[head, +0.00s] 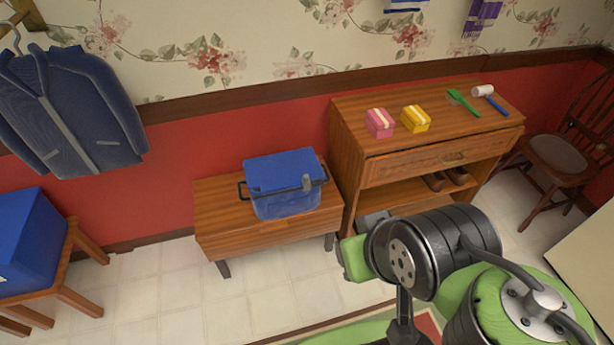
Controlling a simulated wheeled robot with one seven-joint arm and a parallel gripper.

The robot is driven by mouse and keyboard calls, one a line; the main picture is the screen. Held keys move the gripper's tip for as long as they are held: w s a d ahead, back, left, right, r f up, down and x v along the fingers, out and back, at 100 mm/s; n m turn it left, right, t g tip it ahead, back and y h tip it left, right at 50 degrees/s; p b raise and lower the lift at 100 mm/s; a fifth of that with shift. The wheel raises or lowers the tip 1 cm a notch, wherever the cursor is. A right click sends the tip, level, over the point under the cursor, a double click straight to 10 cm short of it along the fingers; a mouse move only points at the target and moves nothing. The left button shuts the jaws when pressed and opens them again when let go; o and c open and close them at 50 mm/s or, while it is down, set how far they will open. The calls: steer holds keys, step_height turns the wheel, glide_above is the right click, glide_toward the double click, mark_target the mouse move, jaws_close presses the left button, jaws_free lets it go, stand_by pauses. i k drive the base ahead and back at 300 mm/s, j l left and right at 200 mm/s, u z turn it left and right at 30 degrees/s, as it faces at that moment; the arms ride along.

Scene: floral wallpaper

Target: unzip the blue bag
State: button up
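A blue bag (285,172), box-shaped with a flat lid, stands upright on a low wooden cabinet (218,211) against the red wall. A dark handle bar runs around its front, and a small grey tab (307,183) shows near its front right. The lid looks closed; I cannot make out the zipper line. My black and green arm fills the lower right, to the right of the bag and apart from it in the picture. I cannot make out my gripper's fingers in this view.
A taller wooden dresser (350,115) stands right of the bag, bearing a pink box (379,123), a yellow box (416,119), a green brush (464,103) and a mallet (489,98). Another blue box (25,245) sits on a wooden stand at left. Tiled floor (170,285) is clear in front.

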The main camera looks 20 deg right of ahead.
mark_target(306, 179)
steer(key=i+j, duration=0.45)
steer(key=i, duration=0.2)
steer(key=i+j, duration=0.45)
steer(key=i, duration=0.15)
steer(key=l+z, duration=0.05)
